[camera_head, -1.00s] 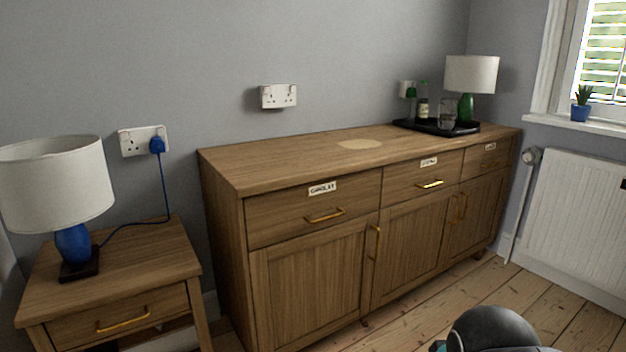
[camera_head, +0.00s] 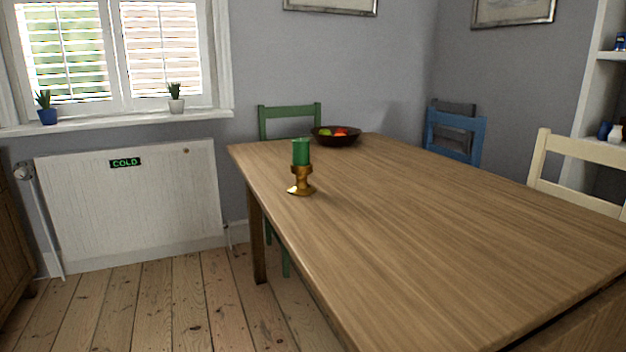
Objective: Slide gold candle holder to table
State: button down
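The gold candle holder (camera_head: 301,181) stands upright on the wooden table (camera_head: 420,230), near the table's left edge. A green candle (camera_head: 301,152) sits in its top. The table fills the right and lower part of the view. My gripper is not in view.
A dark bowl of fruit (camera_head: 335,138) is at the table's far end. A green chair (camera_head: 289,121), a blue chair (camera_head: 455,136) and a cream chair (camera_head: 577,174) stand around the table. A white radiator (camera_head: 130,200) is under the window. Bare floorboards (camera_head: 150,310) lie left of the table.

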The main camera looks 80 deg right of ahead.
aim_at(301, 188)
jog(key=u, duration=0.45)
jog(key=i, duration=0.35)
jog(key=z, duration=3.05)
jog(key=k, duration=0.5)
jog(key=u, duration=0.95)
jog(key=i, duration=0.6)
jog(key=z, duration=0.4)
